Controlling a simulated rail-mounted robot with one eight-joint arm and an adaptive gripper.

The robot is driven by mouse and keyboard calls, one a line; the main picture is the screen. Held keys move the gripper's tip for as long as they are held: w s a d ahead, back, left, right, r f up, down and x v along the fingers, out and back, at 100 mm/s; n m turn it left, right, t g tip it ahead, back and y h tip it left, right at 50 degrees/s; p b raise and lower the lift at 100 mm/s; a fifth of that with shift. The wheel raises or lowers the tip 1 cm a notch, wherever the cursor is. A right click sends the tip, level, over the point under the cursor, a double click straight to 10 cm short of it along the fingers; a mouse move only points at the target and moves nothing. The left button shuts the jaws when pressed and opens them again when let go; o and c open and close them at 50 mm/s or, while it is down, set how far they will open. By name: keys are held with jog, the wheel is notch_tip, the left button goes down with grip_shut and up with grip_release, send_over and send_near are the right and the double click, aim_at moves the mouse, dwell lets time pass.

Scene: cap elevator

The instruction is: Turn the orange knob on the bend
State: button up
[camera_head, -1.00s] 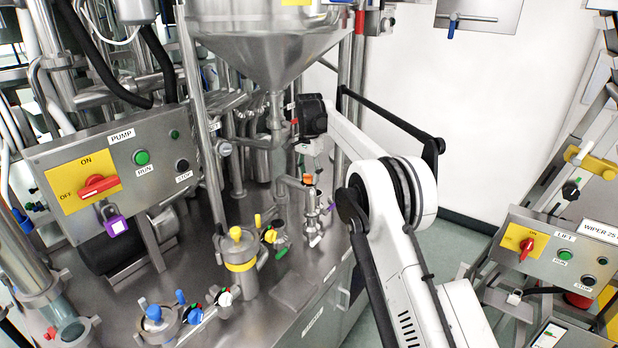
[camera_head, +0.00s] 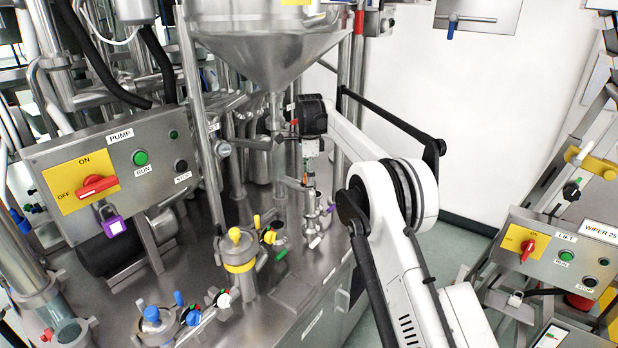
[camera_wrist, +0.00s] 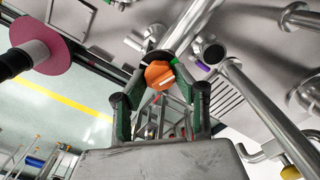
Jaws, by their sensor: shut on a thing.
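The orange knob (camera_wrist: 159,74) shows in the wrist view between my gripper's two fingers, at the end of a steel pipe bend (camera_wrist: 188,28). My gripper (camera_wrist: 158,88) is shut on the knob, with a dark green finger on each side of it. In the head view my gripper (camera_head: 310,160) points down over the pipework below the hopper. Only a small bit of orange (camera_head: 305,179) shows there, as the fingers hide most of the knob.
The steel hopper (camera_head: 268,50) hangs just above and behind my wrist. Valves with yellow caps (camera_head: 236,236) stand to the left on the steel table. The pump panel (camera_head: 110,170) is farther left and the lift panel (camera_head: 560,255) is at the right.

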jog(key=shift+m, duration=0.4)
jog(key=o, duration=1.1)
jog(key=shift+r, duration=0.1)
jog(key=shift+r, duration=3.65)
jog(key=shift+s, duration=0.1)
